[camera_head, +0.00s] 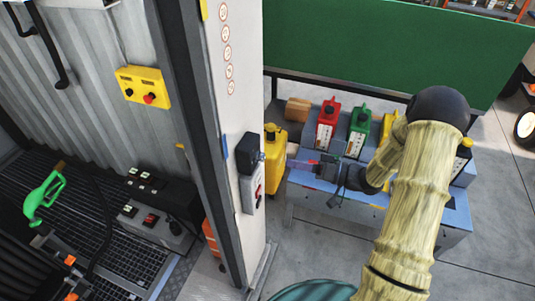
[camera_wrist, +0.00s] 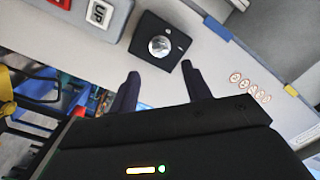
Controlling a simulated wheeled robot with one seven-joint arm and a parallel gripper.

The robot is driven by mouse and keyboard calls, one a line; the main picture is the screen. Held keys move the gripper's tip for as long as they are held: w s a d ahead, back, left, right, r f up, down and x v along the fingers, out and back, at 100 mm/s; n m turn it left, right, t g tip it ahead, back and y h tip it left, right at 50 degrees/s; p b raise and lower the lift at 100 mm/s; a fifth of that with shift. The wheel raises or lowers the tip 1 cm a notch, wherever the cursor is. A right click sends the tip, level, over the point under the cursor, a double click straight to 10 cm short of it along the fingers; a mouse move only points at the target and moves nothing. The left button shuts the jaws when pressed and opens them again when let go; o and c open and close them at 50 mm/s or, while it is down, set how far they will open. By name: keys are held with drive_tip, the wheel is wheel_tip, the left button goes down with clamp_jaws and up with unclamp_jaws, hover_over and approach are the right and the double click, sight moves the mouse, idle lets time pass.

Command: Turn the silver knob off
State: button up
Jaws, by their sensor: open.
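The silver knob (camera_wrist: 159,45) is a round metal knob on a black box (camera_wrist: 150,30), mounted on a pale panel. In the head view the black box (camera_head: 247,155) sits on the side of the white post, and the knob (camera_head: 262,156) shows small at its right edge. My gripper (camera_wrist: 160,71) is open and empty in the wrist view. Its two dark fingers point toward the knob, apart from each other, with the knob beyond and between their tips. In the head view my gripper (camera_head: 291,163) is just right of the box; contact is not visible.
A grey switch box (camera_head: 251,190) with a red switch is directly below the black box. A blue bench (camera_head: 430,210) with red, green and yellow cans stands behind my arm. A yellow control box (camera_head: 143,87) and a green nozzle (camera_head: 44,195) are inside the container at left.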

sight(264, 157)
drive_tip(key=p+x, duration=0.3)
drive_tip(key=x, duration=0.6)
drive_tip(key=c, duration=1)
